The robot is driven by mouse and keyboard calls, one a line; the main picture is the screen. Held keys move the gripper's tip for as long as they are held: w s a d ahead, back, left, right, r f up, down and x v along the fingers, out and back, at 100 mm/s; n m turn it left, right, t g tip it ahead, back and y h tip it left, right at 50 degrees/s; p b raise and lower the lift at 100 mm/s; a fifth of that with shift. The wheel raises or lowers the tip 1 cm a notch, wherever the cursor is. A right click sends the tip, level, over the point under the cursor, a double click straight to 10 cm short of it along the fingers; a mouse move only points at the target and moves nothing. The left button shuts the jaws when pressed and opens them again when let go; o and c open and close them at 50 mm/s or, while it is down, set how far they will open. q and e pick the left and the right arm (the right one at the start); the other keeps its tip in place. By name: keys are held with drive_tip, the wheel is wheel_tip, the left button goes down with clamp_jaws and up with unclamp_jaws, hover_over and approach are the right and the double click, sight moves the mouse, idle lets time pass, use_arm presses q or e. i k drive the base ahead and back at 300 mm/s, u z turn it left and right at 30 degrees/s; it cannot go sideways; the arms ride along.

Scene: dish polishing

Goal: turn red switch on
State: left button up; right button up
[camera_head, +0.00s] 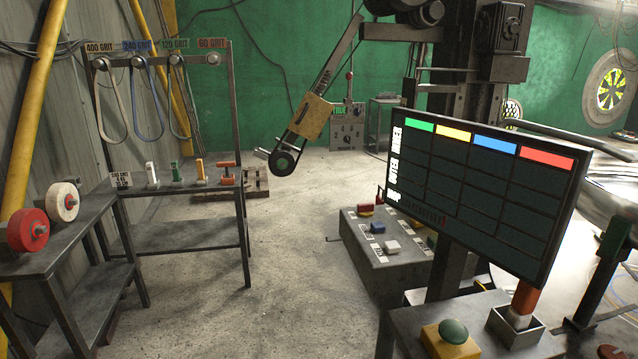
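A red switch (365,209) sits on the top of a low grey control box (372,262) on the floor, right of the picture's middle. It is the farthest back of a row with a blue switch (377,227) and a white switch (391,246). Labels lie beside them, too small to read. I cannot tell whether the red switch is on or off. Part of the box is hidden behind the screen. Neither of my grippers is in view.
A screen (480,190) with coloured headings stands at the right. A green button (453,331) on a yellow base is at the front right. A belt grinder arm (312,116) hangs at the back middle. A tool table (180,238) stands at left. Floor between is clear.

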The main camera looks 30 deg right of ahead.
sight(364, 209)
drive_tip(key=i, duration=1.65)
drive_tip(key=z, duration=1.7)
